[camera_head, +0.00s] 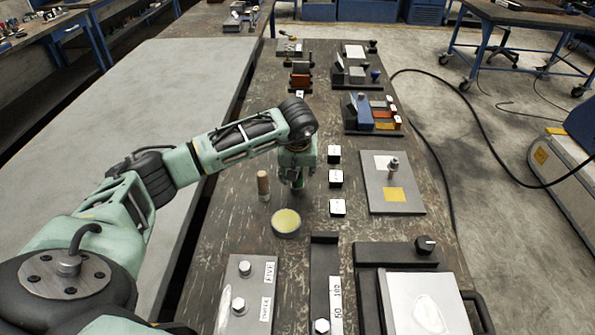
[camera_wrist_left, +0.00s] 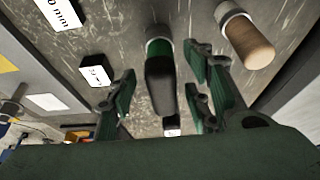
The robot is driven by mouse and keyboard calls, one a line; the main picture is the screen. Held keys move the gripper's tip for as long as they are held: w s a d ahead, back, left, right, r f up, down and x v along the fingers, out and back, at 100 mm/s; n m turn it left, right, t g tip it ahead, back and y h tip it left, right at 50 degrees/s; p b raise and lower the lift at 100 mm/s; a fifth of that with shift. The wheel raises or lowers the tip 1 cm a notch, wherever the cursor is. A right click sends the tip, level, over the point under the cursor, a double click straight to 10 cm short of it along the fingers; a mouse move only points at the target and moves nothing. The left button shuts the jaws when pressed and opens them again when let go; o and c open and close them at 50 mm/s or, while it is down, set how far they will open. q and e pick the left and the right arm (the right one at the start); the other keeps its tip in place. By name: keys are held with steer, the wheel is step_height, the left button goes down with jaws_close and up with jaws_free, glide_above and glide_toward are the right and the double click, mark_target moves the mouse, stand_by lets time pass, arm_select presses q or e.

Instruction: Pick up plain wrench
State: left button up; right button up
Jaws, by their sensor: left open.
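My left gripper (camera_head: 297,184) points down over the middle of the worn bench. In the left wrist view the gripper (camera_wrist_left: 160,72) is open, with its green fingers apart. An upright tool with a black handle and green collar (camera_wrist_left: 160,85) appears between the fingers; I cannot tell if they touch it. Just beside it stands a wooden-handled tool with a pale metal end (camera_wrist_left: 246,38), also seen in the head view (camera_head: 263,185). No label or clear wrench shape shows, so I cannot tell which is the plain wrench. My right gripper is not in view.
Several black blocks with white labels (camera_head: 336,178) stand right of the gripper. A round yellow-topped dish (camera_head: 286,222) is nearer. A grey plate with a post (camera_head: 405,200) lies right. The grey surface (camera_head: 150,90) at left is clear.

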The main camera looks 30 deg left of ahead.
arm_select(q)
steer(key=shift+w+a+f, duration=0.15)
steer(key=shift+w+f, duration=0.05)
steer(key=shift+f, duration=0.45)
steer(key=shift+c, duration=0.4)
steer(key=c, duration=0.6)
jaws_close()
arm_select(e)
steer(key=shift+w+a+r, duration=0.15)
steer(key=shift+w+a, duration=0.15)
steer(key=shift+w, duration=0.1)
arm_select(q)
steer(key=shift+w, duration=0.1)
